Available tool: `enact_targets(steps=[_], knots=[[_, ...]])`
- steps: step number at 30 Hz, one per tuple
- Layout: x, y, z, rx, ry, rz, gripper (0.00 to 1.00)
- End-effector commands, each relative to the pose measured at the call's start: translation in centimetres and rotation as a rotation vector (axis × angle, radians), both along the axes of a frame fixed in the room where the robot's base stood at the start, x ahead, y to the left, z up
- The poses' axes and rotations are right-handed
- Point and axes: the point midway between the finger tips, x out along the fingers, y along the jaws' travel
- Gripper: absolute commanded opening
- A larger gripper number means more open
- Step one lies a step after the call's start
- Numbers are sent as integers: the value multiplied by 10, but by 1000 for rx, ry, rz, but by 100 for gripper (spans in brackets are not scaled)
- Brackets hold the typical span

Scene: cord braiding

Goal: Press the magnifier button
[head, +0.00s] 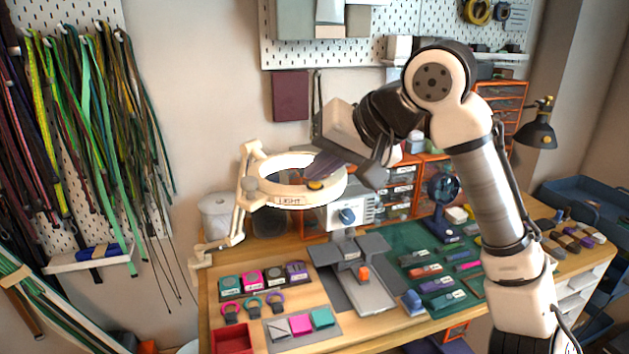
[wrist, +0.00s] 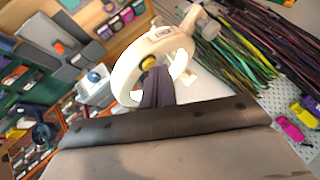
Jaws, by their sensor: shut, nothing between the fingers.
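The magnifier (head: 262,187) is a cream ring lamp on a jointed arm, with a LIGHT label on its front rim. Its round yellow button (head: 315,185) sits on the rim, right of the label. The ring also shows in the wrist view (wrist: 126,78), with the yellow button (wrist: 148,62) on it. My gripper (head: 314,175) is shut and empty, its dark fingers slanting down to the rim right by the button. In the wrist view the fingertips (wrist: 152,72) overlap the button's near edge. I cannot tell whether they touch it.
A grey fixture (head: 355,290) stands on the wooden bench below, beside a green mat (head: 410,240) with several small tools. A white box with a blue knob (head: 347,215) stands behind the ring. Cords (head: 90,120) hang at the left wall.

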Motion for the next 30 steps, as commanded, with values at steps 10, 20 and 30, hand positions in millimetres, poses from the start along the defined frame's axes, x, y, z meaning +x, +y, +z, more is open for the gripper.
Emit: enact_targets(steps=[10, 20, 30], knots=[[0, 0, 2, -1, 1, 0, 0], [0, 0, 9, -1, 1, 0, 0], [0, 0, 18, -1, 1, 0, 0]])
